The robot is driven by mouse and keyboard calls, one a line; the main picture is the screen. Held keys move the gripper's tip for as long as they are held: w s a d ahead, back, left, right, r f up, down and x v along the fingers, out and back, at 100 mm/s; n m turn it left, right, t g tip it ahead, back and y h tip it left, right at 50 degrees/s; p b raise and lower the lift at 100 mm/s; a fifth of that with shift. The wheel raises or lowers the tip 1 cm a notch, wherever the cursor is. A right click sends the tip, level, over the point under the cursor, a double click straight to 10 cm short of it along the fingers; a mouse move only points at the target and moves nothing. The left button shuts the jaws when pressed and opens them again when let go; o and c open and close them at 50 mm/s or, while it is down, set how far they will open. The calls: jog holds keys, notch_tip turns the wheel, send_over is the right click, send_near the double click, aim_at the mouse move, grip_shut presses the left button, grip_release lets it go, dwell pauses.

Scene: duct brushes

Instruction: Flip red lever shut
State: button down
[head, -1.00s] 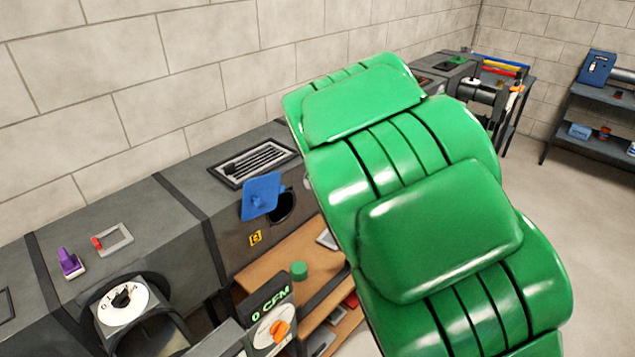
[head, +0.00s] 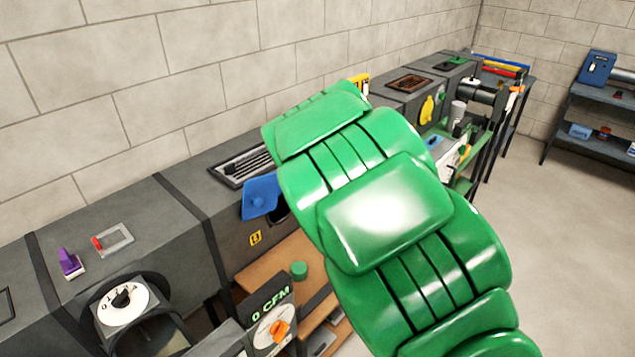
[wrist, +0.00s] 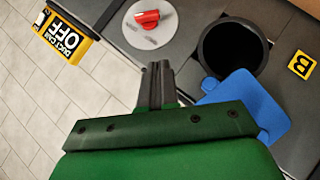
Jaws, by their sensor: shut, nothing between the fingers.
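In the wrist view, a red lever (wrist: 147,18) sits on a round light-grey plate (wrist: 150,38) on the dark duct. My gripper (wrist: 160,68) is shut and empty, with its dark fingertips just below the plate in the picture. I cannot tell whether the tips touch it. In the head view my green arm hides my gripper and this plate. Another small red handle (head: 97,242) is on a grey rectangular frame (head: 118,240) on top of the duct at the left.
A blue flap (wrist: 245,112) hangs open beside a round dark hole (wrist: 232,48); the flap also shows in the head view (head: 260,197). A yellow sign box (wrist: 64,38) reads "DUCT CAM OFF". A purple clip (head: 70,263) and a white dial (head: 122,302) stand at left.

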jog(key=d+f+x, duration=0.1)
jog(key=x, duration=1.1)
jog(key=shift+s+d+f, duration=0.2)
jog(key=shift+d, duration=0.45)
